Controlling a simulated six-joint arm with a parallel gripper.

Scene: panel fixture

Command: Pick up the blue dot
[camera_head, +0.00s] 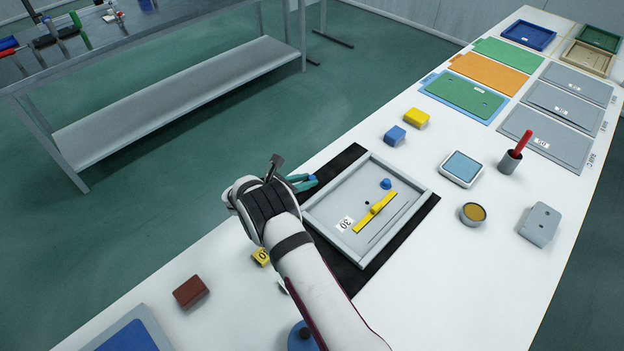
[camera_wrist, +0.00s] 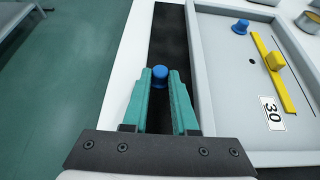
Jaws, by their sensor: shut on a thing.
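My gripper (camera_head: 301,183) is over the left edge of the black mat, just outside the grey tray. Its teal fingers are shut on a small round blue dot (camera_wrist: 160,73) at the fingertips. The held blue dot also shows in the head view (camera_head: 313,179), partly hidden by the fingers.
The grey tray (camera_head: 427,190) holds a yellow bar (camera_head: 369,217) with a raised knob and a "30" label. Blue (camera_head: 395,135) and yellow (camera_head: 416,117) blocks lie beyond it. A device with a light-blue top (camera_head: 461,168) and cup (camera_head: 509,161) stand right. The table's left edge is close.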

